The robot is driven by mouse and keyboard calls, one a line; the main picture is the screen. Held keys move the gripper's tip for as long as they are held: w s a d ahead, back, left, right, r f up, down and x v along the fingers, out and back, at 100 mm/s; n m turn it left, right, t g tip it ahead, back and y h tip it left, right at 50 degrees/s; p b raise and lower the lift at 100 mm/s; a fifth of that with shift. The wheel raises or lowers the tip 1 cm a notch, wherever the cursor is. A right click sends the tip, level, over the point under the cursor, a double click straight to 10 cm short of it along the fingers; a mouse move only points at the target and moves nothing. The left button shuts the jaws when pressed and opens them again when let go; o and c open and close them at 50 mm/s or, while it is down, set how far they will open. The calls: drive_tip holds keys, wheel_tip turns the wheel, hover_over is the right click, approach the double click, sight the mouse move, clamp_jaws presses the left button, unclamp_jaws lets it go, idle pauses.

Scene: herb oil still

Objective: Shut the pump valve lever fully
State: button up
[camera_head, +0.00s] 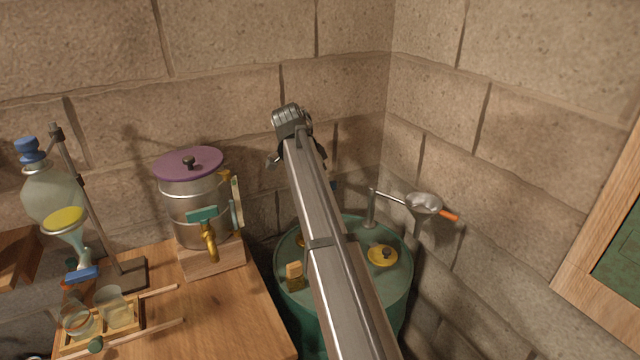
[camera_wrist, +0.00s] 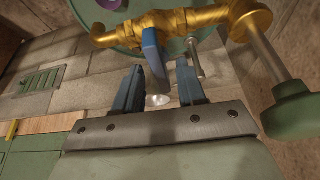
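The pump valve lever (camera_wrist: 153,52) is a blue handle on a brass pipe fitting (camera_wrist: 215,17) in the wrist view. It hangs from the fitting down into the space between my gripper's fingers. My gripper (camera_wrist: 160,68) is open, with its two blue fingers apart on either side of the lever's lower end. The left finger looks close to the lever; a gap shows on the right. I cannot tell whether either finger touches it. In the head view my arm hides the lever and most of the pump.
A rod with a green knob (camera_wrist: 290,110) stands close on the right in the wrist view. In the head view, a green drum (camera_head: 401,290) lies below my arm, beside a funnel (camera_head: 424,203). A wooden table with a purple-lidded steel pot (camera_head: 190,205) is left. Stone walls are close behind.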

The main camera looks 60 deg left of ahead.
drive_tip(key=v, duration=1.3)
